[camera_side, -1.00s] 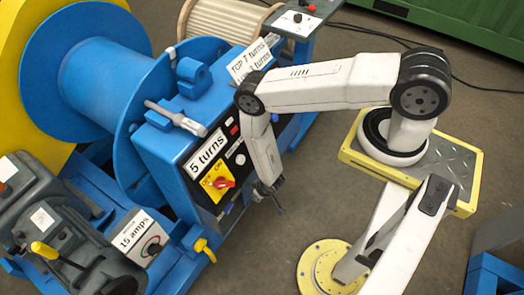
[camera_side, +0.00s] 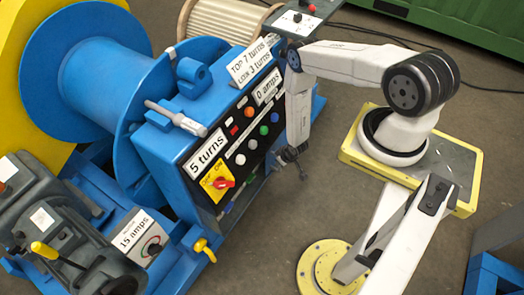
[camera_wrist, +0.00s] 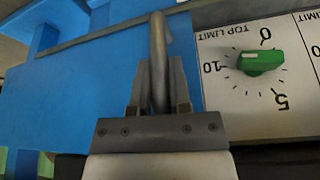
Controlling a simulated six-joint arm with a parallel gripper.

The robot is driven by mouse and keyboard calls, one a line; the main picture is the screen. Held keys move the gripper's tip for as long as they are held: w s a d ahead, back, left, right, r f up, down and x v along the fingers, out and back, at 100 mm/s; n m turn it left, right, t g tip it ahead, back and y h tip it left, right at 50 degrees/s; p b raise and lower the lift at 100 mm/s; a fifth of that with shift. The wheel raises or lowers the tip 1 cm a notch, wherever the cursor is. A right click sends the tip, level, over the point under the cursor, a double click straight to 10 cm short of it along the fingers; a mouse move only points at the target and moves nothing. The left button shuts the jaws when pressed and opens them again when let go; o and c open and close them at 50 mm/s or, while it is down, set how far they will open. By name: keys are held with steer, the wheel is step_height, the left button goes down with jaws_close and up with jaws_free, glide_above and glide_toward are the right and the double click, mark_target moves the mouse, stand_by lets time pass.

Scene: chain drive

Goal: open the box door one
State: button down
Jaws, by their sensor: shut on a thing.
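The wrist view shows a flat blue panel (camera_wrist: 85,85) of the box, with a grey curved handle (camera_wrist: 158,35) in front of it. My gripper (camera_wrist: 160,75) has its two fingers closed on either side of the handle and is shut on it. In the side view my gripper (camera_side: 290,155) is low at the right end of the blue control box (camera_side: 165,160). The handle is too small to tell there, and I cannot tell where the door's hinge edge is.
The wrist view shows a green knob (camera_wrist: 260,61) on a white "TOP LIMIT" dial just right of the handle. The side view shows a red switch (camera_side: 224,183) on a yellow plate and several coloured buttons. Bare floor lies right of the box.

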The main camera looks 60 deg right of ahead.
steer(key=d, duration=1.4)
steer(key=shift+d, duration=0.15)
steer(key=c, duration=0.6)
jaws_free()
steer(key=shift+r, duration=0.15)
steer(key=shift+v, duration=3.75)
